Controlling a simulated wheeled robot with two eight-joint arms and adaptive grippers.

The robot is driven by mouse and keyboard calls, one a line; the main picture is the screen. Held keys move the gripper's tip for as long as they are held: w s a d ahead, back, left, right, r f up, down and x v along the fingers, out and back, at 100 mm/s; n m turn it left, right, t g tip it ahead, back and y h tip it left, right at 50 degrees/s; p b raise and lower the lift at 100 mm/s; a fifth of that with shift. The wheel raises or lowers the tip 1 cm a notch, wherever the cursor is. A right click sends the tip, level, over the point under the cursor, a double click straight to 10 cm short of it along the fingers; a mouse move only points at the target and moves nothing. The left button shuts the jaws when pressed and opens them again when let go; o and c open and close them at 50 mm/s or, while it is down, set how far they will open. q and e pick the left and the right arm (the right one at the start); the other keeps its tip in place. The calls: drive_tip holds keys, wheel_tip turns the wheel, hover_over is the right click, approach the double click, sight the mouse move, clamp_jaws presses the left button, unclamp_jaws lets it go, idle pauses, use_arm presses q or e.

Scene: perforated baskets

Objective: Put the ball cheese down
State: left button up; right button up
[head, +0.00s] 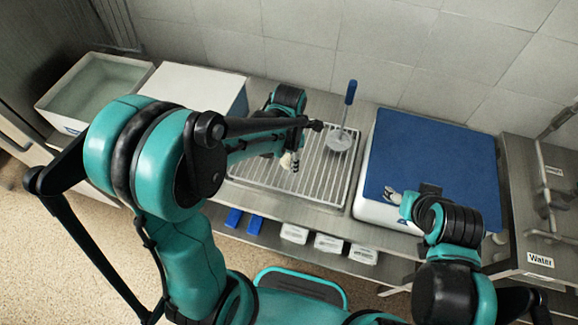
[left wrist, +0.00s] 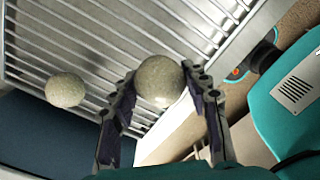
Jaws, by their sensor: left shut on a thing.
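My left gripper (head: 290,162) is over the front part of a wire rack (head: 325,178). In the left wrist view the left gripper (left wrist: 162,105) is shut on a round greyish ball cheese (left wrist: 158,80), held between its two fingers. A second ball cheese (left wrist: 65,90) shows against the rack bars to the left, apart from the fingers. The head view shows only a small pale patch by the left gripper, so the gap between held ball and rack cannot be told. My right gripper (head: 394,196) is over the front left of the blue board; its opening is unclear.
A skimmer (head: 341,138) with a blue handle is at the rack's back right. A blue board (head: 432,155) lies right of the rack. A white box (head: 195,85) and an open bin (head: 95,92) stand left. Several white packs (head: 328,243) sit on a lower shelf.

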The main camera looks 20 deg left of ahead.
sight(289, 166)
use_arm(q)
wheel_tip(289, 166, down, 4)
drive_tip(key=shift+r+b, duration=0.1)
drive_tip(key=shift+b, duration=0.5)
drive_tip(key=o, duration=1.3)
